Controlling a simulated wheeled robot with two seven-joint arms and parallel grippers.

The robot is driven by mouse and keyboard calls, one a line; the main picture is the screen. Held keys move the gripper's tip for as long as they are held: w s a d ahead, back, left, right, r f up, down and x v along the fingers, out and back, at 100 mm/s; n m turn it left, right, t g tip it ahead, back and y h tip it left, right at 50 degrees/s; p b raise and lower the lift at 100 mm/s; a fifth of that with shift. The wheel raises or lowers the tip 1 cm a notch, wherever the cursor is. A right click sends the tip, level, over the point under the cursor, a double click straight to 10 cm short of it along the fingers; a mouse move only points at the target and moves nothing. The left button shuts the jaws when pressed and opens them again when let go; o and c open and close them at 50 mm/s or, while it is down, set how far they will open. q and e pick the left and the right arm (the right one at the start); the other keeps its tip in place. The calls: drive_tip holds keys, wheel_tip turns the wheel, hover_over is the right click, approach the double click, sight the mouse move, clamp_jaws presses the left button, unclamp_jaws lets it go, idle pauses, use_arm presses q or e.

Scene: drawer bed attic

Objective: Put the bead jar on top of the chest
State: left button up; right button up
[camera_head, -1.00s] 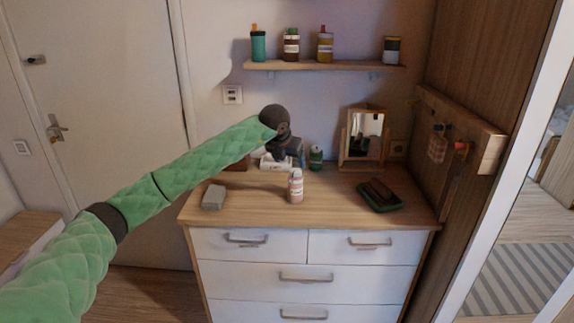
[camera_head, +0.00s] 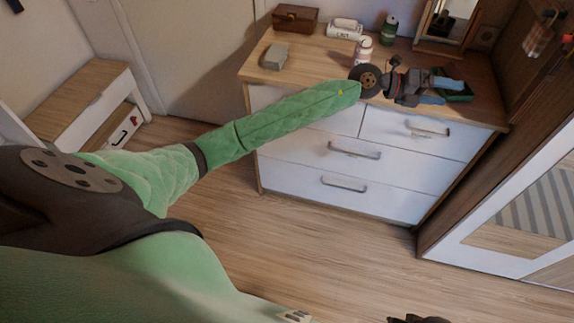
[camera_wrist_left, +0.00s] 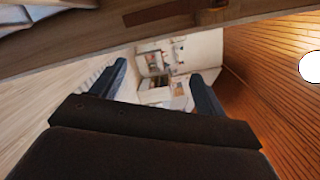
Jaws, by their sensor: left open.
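The wooden-topped chest (camera_head: 300,74) has white drawers, all shut. A white-lidded jar with a pinkish body (camera_head: 362,50) stands upright on its top, and I take it for the bead jar, though its contents are too small to make out. My left gripper (camera_head: 450,92) is open and empty, to the right of this jar and apart from it, near the chest's front right part. Its two spread fingers show in the left wrist view (camera_wrist_left: 160,88), with no jar between them. A dark part (camera_head: 418,320) at the bottom edge may be my right gripper; its jaws are hidden.
On the chest stand a grey block (camera_head: 274,57), a brown box (camera_head: 296,18), a white item (camera_head: 345,28), a green jar (camera_head: 389,30) and a mirror (camera_head: 447,22). A dark green tray (camera_head: 458,94) lies behind the gripper. A low bench (camera_head: 85,95) stands left. The floor (camera_head: 300,215) is clear.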

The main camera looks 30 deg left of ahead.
use_arm(q)
drive_tip(key=s+a+f+n+t+y, duration=0.5)
drive_tip(key=s+a+f+n+y, duration=0.3)
drive_tip(key=n, duration=0.8)
drive_tip(key=s+a+f+n+t+y, duration=0.5)
drive_tip(key=a+f+n+y, duration=0.4)
drive_tip(key=n, duration=0.6)
drive_tip(key=s+f+n+g, duration=0.3)
drive_tip(key=s+f+g, duration=0.6)
drive_tip(key=s+f, duration=0.65)
drive_tip(key=s+d+f+g+h, duration=0.1)
drive_tip(key=s+g, duration=0.5)
drive_tip(key=s, duration=1.1)
drive_tip(key=shift+s+d+f+n+h, duration=0.2)
drive_tip(key=shift+s+n+h, duration=0.1)
drive_tip(key=shift+n, duration=0.1)
